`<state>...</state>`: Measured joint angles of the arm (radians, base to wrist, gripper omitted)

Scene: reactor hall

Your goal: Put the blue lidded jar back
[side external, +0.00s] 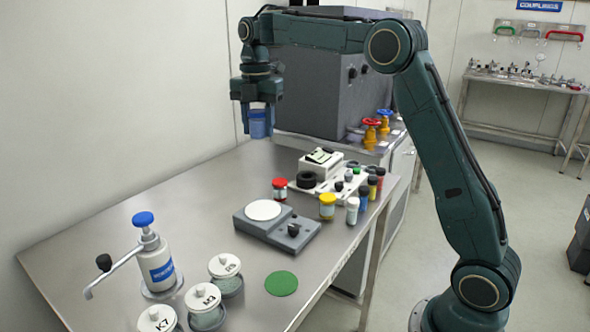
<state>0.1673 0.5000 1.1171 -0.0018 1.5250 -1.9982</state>
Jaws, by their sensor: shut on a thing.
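My gripper (258,107) is high above the far left part of the steel table, pointing down. It is shut on the blue lidded jar (260,125), which hangs upright between the fingers, clear of the table. The fingers hide part of the jar, and its lid is hard to make out. A flat green disc (281,283) lies bare near the table's front edge. I cannot tell from this view which spot belongs to the jar.
A scale (277,227) stands mid-table, with a red-lidded jar (279,189), a yellow-lidded jar (327,206) and small bottles (352,210) close by. Labelled lidded pots (205,305) and a pump bottle (156,262) stand front left. A grey cabinet (312,90) rises behind. The table's left rear is clear.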

